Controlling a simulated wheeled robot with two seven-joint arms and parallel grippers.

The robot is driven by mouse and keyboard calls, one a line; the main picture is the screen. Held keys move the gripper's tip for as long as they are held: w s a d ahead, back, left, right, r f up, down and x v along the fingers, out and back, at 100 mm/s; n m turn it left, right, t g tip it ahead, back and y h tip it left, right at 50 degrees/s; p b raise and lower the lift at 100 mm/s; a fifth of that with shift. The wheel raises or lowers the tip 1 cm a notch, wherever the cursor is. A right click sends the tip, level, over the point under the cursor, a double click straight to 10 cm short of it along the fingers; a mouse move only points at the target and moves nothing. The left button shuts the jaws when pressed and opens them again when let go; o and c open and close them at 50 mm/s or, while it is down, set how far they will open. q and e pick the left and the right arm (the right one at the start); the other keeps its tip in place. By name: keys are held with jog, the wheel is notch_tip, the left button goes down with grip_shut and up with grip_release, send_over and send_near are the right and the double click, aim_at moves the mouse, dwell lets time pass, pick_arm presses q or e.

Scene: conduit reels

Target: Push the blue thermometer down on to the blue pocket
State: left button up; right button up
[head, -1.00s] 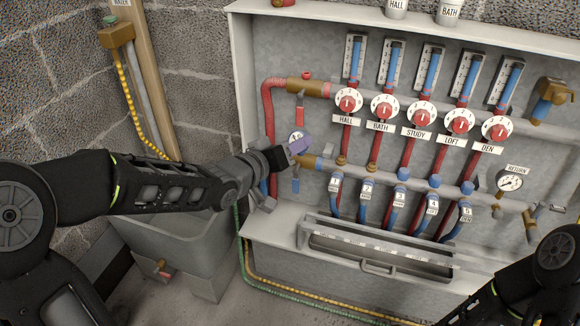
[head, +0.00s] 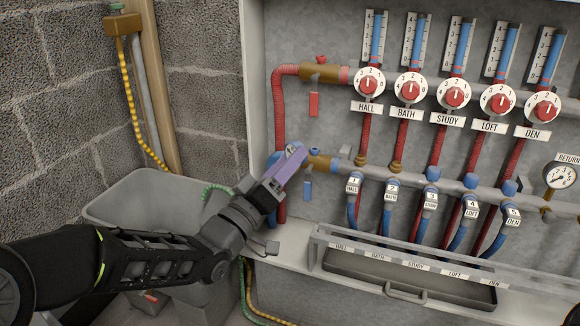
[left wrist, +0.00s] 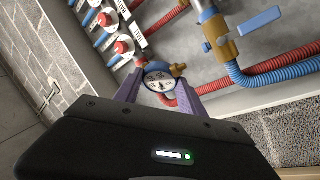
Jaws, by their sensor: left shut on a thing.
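The blue thermometer (left wrist: 158,77) is a round white dial with a blue rim and a short brass stem. In the left wrist view it sits between the two purple fingers of my left gripper (left wrist: 157,90), which is shut on it. In the head view my left gripper (head: 291,157) holds it close to the left end of the lower manifold; its dial is mostly hidden there. The blue pocket (head: 315,152) is the small blue fitting on the lower brass valve, just right of the fingertips. It also shows in the left wrist view (left wrist: 206,47), apart from the stem. My right gripper is out of view.
The lower brass valve (head: 322,163) has a hanging blue lever (head: 307,190). A red pipe (head: 279,130) runs down the cabinet's left side. A clear-fronted tray (head: 400,268) lies below, and a grey tank (head: 140,205) stands left.

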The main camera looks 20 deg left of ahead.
pick_arm(q)
jog(key=shift+w, duration=0.2)
jog(key=w, duration=1.3)
jog(key=shift+w+d+f, duration=0.3)
jog(key=shift+w+d, duration=0.05)
jog(key=shift+d, duration=0.1)
dwell(0.4)
jog(key=shift+f, duration=1)
dwell(4.7)
